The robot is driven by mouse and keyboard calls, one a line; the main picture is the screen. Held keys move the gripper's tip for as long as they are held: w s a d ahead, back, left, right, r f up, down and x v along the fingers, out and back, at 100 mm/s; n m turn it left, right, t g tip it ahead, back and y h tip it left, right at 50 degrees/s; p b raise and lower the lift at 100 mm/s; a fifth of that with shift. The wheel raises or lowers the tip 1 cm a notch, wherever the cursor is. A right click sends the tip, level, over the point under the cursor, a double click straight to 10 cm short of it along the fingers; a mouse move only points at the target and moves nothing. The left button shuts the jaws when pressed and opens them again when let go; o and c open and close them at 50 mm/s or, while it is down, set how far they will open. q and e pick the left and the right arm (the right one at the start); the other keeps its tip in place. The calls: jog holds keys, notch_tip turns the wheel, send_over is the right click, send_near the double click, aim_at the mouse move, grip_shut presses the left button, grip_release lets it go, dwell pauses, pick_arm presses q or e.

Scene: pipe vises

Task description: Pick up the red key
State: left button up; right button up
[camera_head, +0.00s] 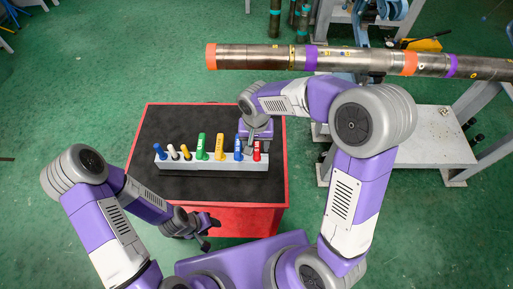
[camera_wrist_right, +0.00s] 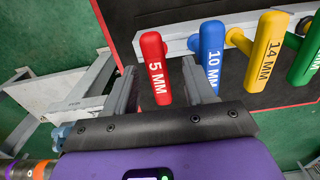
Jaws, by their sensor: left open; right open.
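The red key (camera_head: 257,151), with a handle marked "5 MM", stands at the right end of the light grey rack (camera_head: 210,169). In the right wrist view the red key (camera_wrist_right: 154,66) shows between the two fingers of my right gripper (camera_wrist_right: 160,84), which is open. Whether either finger touches it I cannot tell. In the head view my right gripper (camera_head: 257,137) is just behind the rack's right end. My left gripper (camera_head: 206,234) is open and empty, in front of the red cart's near edge.
The blue "10 MM" key (camera_wrist_right: 212,58) stands close beside the red one, near the right finger. Several other coloured keys, including a yellow one (camera_head: 219,147), stand further left in the rack. A long metal pipe (camera_head: 260,57) lies behind the cart's black top (camera_head: 170,118).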

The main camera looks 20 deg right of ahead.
jog(key=f, duration=0.4)
jog(key=shift+w+d+f+b, duration=0.15)
jog(key=shift+d+b, duration=0.05)
jog(key=shift+b, duration=0.15)
grip_shut()
